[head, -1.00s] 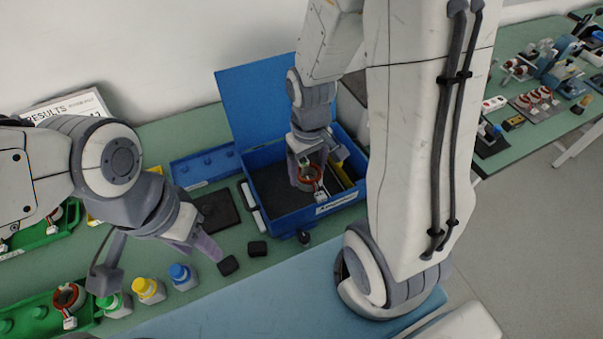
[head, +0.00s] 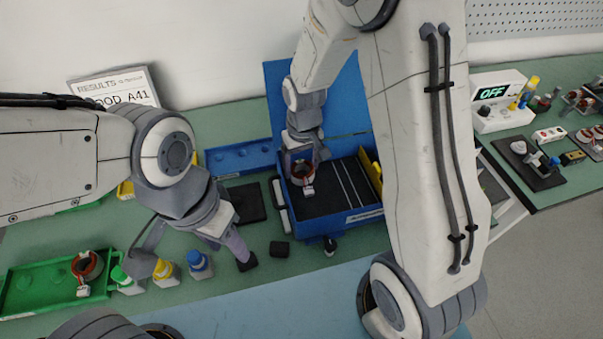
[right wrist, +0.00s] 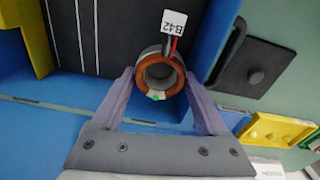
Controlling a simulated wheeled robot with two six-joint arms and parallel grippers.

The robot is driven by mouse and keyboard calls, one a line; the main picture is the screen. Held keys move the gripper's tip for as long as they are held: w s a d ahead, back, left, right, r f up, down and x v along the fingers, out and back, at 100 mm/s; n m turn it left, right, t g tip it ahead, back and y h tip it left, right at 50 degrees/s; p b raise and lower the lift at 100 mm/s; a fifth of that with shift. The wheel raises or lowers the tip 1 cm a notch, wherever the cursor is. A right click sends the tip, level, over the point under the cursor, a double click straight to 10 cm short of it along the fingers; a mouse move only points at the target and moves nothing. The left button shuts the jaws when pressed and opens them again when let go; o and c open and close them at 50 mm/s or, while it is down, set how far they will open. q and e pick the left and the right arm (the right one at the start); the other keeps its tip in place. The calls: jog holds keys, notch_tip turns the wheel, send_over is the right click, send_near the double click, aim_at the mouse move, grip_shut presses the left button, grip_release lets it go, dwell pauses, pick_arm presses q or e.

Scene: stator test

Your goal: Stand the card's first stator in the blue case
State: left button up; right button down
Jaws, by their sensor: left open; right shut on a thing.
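My right gripper (head: 302,160) is shut on a copper-ringed stator (head: 303,174) at the left side of the open blue case (head: 352,223). In the right wrist view the stator (right wrist: 143,80) sits between the fingertips (right wrist: 158,84), its bore facing the camera, with a white tag (right wrist: 174,21) reading B42. I cannot tell whether it touches the case floor. The card (head: 115,88) at the back wall shows RESULTS and a line ending in A41, partly hidden by my left arm. My left gripper (head: 193,252) is open and empty above the bench near the bottles.
A green tray (head: 35,283) at left holds another stator (head: 87,266). Green, yellow (head: 166,272) and blue-capped (head: 199,264) bottles stand beside it. A dark pad (head: 247,202) lies left of the case. Thin dividers (head: 347,184) run along the case's right side.

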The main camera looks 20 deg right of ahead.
aim_at(301, 188)
jog(key=shift+w+a+f, duration=0.15)
jog(key=shift+a+f, duration=0.05)
jog(key=f, duration=0.3)
jog(key=shift+s+f, duration=0.3)
jog(key=shift+s, duration=0.1)
jog(key=shift+w+f, duration=0.15)
jog(key=shift+f, duration=0.15)
jog(key=shift+w+f, duration=0.2)
jog(key=shift+w, duration=0.15)
jog(key=shift+s+r, duration=0.2)
jog(key=shift+f, duration=0.1)
jog(key=shift+c, duration=0.9)
grip_release()
jog(key=shift+w, duration=0.1)
